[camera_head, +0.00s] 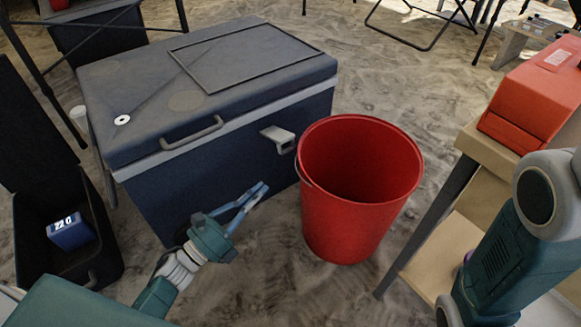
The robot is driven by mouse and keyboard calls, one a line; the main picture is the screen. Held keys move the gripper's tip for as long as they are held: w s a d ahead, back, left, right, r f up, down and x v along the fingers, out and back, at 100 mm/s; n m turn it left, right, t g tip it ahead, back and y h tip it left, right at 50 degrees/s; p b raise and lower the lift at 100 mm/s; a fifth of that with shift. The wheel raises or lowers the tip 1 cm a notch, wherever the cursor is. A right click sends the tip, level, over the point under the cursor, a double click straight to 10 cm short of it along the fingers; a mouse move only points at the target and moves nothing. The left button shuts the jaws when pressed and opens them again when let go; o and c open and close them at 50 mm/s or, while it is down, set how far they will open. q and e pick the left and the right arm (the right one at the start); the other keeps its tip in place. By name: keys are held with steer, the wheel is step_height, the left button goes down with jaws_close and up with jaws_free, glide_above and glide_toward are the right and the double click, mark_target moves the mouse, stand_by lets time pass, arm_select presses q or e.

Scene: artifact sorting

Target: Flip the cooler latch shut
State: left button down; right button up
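The blue cooler (225,135) stands on the sandy ground at the left middle, its grey-blue lid (130,85) down. A grey handle (193,132) is on the lid's front edge. The pale latch (278,137) sticks out from the front face, near the right end below the lid seam. My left gripper (262,189) is in front of the cooler, below the latch and apart from it. Its two fingers come together at the tips, with nothing seen between them. My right arm shows at the right edge, but its gripper is out of view.
A red bucket (345,222) stands close to the right of the latch and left gripper. A wooden table (440,230) with a red case (535,95) is at the right. An open black bin (95,270) holding a blue box (70,232) lies at the left.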

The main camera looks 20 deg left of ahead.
mark_target(279, 141)
arm_select(q)
steer(key=b+x, duration=0.4)
steer(key=x, duration=0.6)
stand_by(0.3)
